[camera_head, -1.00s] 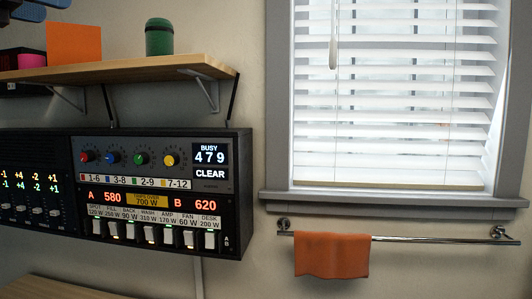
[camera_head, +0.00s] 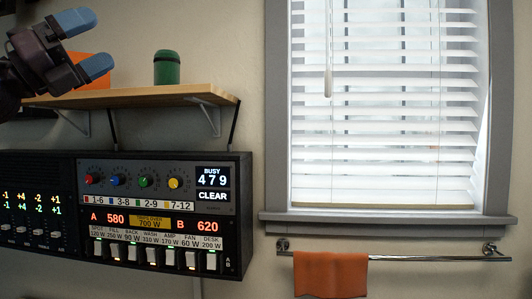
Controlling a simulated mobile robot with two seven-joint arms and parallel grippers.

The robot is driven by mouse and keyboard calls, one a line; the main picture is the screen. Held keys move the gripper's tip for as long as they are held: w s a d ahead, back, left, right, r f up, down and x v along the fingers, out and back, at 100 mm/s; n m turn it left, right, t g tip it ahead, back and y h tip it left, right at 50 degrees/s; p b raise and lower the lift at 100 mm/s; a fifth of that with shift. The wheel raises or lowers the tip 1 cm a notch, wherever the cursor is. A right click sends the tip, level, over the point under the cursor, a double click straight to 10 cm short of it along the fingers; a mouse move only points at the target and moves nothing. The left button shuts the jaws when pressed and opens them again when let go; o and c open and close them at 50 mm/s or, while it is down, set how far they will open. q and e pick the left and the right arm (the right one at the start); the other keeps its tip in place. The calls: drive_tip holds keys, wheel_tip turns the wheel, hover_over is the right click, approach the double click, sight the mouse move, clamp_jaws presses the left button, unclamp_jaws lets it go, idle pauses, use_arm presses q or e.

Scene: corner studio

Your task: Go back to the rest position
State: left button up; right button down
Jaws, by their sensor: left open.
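My left gripper (camera_head: 88,43) is at the upper left of the head view, with its dark body and two blue-tipped fingers. The fingers are spread apart with nothing seen between them. It shows in front of the left part of the wooden shelf (camera_head: 150,95) and partly hides an orange object (camera_head: 92,84) there. My right gripper is not in view.
A dark green canister (camera_head: 167,68) stands upright on the shelf. Below is a black control panel (camera_head: 150,215) with knobs, switches and lit displays. At right are a window with white blinds (camera_head: 385,110) and an orange cloth (camera_head: 330,275) on a metal rail (camera_head: 430,258).

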use_arm(q)
drive_tip(key=w+a+f+n+t+y, duration=0.1)
drive_tip(key=w+f+n+t+y, duration=0.35)
drive_tip(key=f+n, duration=0.6)
drive_tip(key=w+a+f+n+t+y, duration=0.1)
drive_tip(key=w+f+n+t+y, duration=0.35)
drive_tip(key=f+n, duration=0.6)
wheel_tip(320, 180, down, 28)
drive_tip(key=f+n+g+y, duration=0.1)
drive_tip(key=n+g+y, duration=0.2)
drive_tip(key=n+y, duration=0.55)
drive_tip(key=s+d+f+n+g+y, duration=0.15)
drive_tip(key=s+f+n, duration=0.25)
drive_tip(key=s+f, duration=0.5)
drive_tip(key=s+f+n+g, duration=0.3)
drive_tip(key=s+f, duration=0.1)
drive_tip(key=f, duration=0.8)
drive_tip(key=s+f+n+g, duration=0.2)
drive_tip(key=s+f, duration=0.5)
drive_tip(key=s, duration=0.2)
drive_tip(key=s+f+n+g+y, duration=0.1)
drive_tip(key=s+f+n+g, duration=0.1)
drive_tip(key=s+f, duration=0.5)
drive_tip(key=s+d, duration=0.1)
drive_tip(key=s, duration=0.1)
drive_tip(key=shift+s+y, duration=0.3)
drive_tip(key=shift+s, duration=0.05)
